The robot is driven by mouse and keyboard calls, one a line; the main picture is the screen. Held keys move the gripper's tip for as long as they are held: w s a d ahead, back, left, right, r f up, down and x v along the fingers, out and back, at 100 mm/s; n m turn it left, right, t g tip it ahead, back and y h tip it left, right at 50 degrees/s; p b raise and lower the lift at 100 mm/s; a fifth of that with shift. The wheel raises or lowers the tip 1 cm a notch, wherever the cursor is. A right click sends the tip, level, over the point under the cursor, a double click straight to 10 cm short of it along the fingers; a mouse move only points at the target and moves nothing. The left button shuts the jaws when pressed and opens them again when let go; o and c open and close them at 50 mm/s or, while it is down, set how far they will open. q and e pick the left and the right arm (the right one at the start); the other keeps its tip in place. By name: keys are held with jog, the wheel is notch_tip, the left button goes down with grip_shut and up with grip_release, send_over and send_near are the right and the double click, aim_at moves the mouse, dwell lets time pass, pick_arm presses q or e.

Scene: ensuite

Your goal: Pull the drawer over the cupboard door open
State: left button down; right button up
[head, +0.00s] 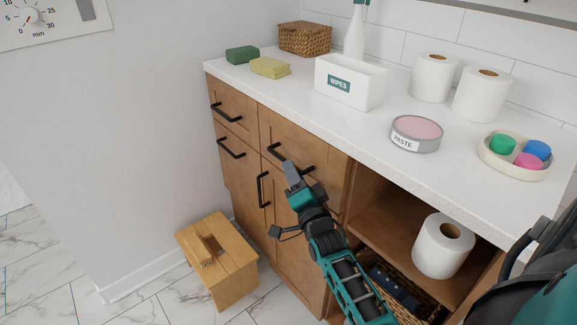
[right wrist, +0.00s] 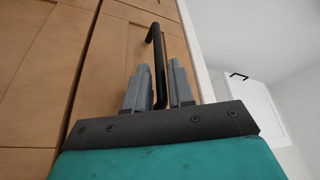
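The drawer over the cupboard door (head: 312,169) is a wooden front with a black bar handle (head: 276,150), and it is shut flush with the cabinet. The cupboard door (head: 285,235) below it has an upright black handle (head: 263,189) and is also shut. My right gripper (head: 290,172) is at the drawer's handle in the head view. In the right wrist view its two grey fingers (right wrist: 161,88) sit close on either side of the black bar (right wrist: 157,50), with hardly any gap. My left gripper is not in view.
Another drawer pair (head: 233,108) is to the left. The white counter (head: 290,98) holds sponges, a basket, a wipes box, a paste tin and paper rolls. A wooden stool (head: 218,262) stands on the floor at left. An open shelf (head: 385,222) is to the right.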

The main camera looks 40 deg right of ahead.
jog(key=shift+x, duration=1.7)
jog(key=shift+c, duration=0.5)
grip_shut()
